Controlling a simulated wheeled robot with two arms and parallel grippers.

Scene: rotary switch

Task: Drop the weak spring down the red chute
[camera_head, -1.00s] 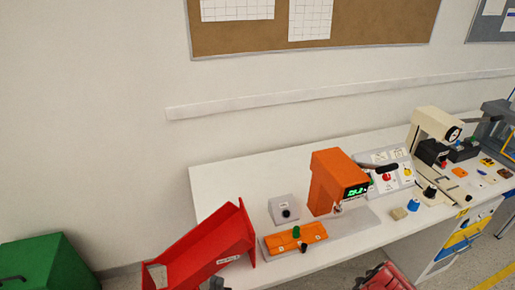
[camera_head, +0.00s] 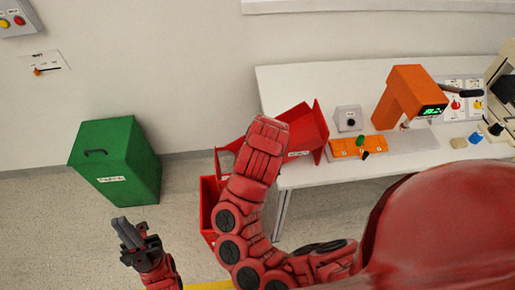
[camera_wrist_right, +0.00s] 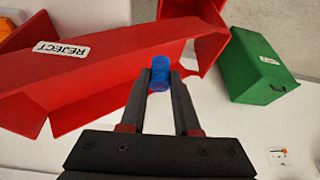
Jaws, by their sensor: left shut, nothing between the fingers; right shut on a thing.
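The red chute (camera_head: 310,125) hangs off the left end of the bench, partly hidden by my right arm. In the right wrist view the chute (camera_wrist_right: 85,80) carries a REJECT label. My right gripper (camera_wrist_right: 160,82) is shut on a small blue cylindrical piece, the spring (camera_wrist_right: 160,70). The spring shows in front of the chute's lower part; I cannot tell its height above it. The right gripper is hidden in the head view behind my forearm. My left gripper (camera_head: 128,235) is shut and empty, left of the chute over the floor.
A red bin (camera_head: 207,200) stands below the chute's low end. A closed green bin (camera_head: 118,160) stands to the left by the wall. The white bench (camera_head: 300,82) holds an orange tester (camera_head: 405,95) and an orange tray (camera_head: 345,147). Floor between the bins is clear.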

